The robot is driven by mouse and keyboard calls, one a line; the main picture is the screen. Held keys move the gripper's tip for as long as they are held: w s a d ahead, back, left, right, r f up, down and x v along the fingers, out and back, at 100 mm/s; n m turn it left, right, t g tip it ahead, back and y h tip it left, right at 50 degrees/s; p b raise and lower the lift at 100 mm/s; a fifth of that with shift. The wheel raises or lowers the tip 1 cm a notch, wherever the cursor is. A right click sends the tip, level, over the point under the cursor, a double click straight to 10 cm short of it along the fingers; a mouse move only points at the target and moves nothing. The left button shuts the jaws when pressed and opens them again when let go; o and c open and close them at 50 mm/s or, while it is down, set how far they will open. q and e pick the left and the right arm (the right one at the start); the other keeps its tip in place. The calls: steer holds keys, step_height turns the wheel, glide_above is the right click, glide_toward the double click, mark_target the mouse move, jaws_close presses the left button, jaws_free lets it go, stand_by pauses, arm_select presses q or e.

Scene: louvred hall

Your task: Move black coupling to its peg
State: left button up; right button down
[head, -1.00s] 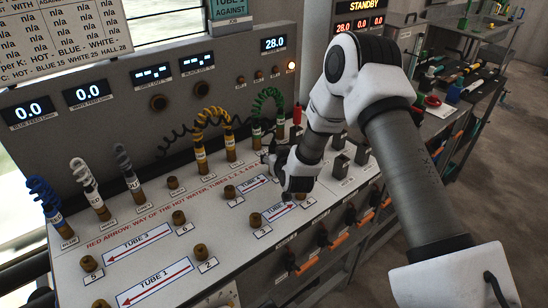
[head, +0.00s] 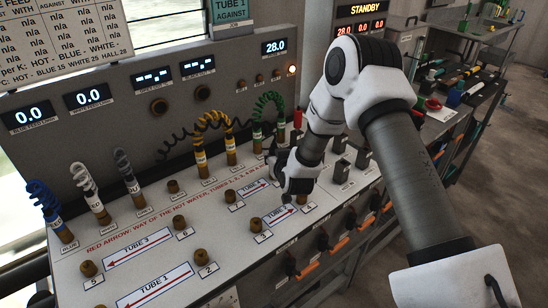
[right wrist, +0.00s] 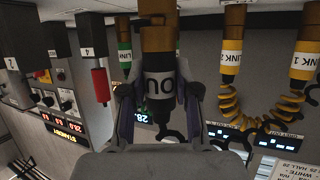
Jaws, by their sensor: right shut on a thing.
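The black coupling (right wrist: 160,85), with a white label, sits between the fingers of my right gripper (right wrist: 158,100) in the right wrist view. The gripper is shut on it. A brass piece adjoins its labelled end; I cannot tell whether this is a peg or part of the coupling. In the head view my right gripper (head: 283,172) is over the panel's back right part and hides most of the coupling. A black coiled hose (head: 190,133) runs to it from the left. My left gripper is not in view.
A yellow looped hose (head: 213,117) and a green looped hose (head: 268,100) stand close by on pegs. Blue (head: 45,198), white (head: 85,180) and grey (head: 124,165) coils stand at the left. Several bare brass pegs, such as one (head: 203,256), dot the panel.

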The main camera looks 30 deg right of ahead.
step_height(320, 180, up, 6)
steer(key=p, duration=0.5)
steer(key=shift+s+r, duration=0.1)
steer(key=shift+r, duration=0.15)
steer(key=shift+f, duration=0.1)
